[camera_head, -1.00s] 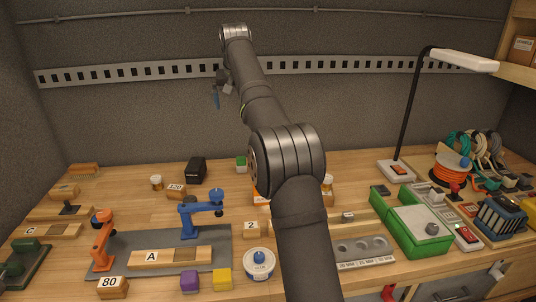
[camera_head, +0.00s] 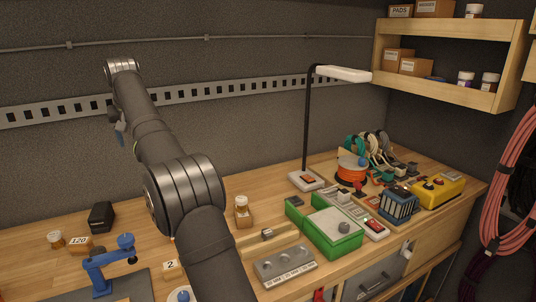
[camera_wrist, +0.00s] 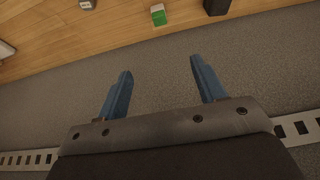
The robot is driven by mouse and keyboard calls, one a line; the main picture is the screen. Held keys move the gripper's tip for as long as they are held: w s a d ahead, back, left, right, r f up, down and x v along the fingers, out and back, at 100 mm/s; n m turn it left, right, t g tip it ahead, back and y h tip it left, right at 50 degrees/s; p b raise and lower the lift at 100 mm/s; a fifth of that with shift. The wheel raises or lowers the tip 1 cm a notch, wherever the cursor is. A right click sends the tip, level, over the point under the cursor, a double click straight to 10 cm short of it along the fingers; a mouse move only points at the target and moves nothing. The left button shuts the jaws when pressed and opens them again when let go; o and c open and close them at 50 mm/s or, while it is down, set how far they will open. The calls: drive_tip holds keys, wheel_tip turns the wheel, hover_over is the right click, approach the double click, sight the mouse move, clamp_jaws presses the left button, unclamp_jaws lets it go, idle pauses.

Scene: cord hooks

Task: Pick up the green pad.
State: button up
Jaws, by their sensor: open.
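A small block with a green side and a white top (camera_wrist: 158,16), which looks like the green pad, lies on the wooden bench near its back edge at the top of the wrist view. In the head view now it is not visible, seemingly behind my arm. My gripper (camera_wrist: 160,88) is open and empty, its two blue fingers apart over grey wall in the wrist view. In the head view my gripper (camera_head: 120,128) is up near the back wall, small and partly hidden by my arm, well away from the bench top.
A black box (camera_head: 101,216) stands near the pad; it shows in the wrist view (camera_wrist: 216,6) too. A slotted rail (camera_head: 50,112) crosses the wall.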

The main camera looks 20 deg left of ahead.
drive_tip(key=shift+f, duration=0.1)
drive_tip(key=shift+t+y, duration=0.7)
drive_tip(key=s+d+f+x, duration=0.1)
drive_tip(key=x, duration=0.7)
drive_tip(key=s+d+f+x, duration=0.1)
drive_tip(key=x, duration=0.8)
drive_tip(key=s+d+f+x, duration=0.1)
drive_tip(key=x, duration=0.8)
drive_tip(key=shift+d+f, duration=0.1)
drive_tip(key=shift+f, duration=0.05)
drive_tip(key=shift+x, duration=3.3)
drive_tip(key=shift+w, duration=0.1)
drive_tip(key=c, duration=1.1)
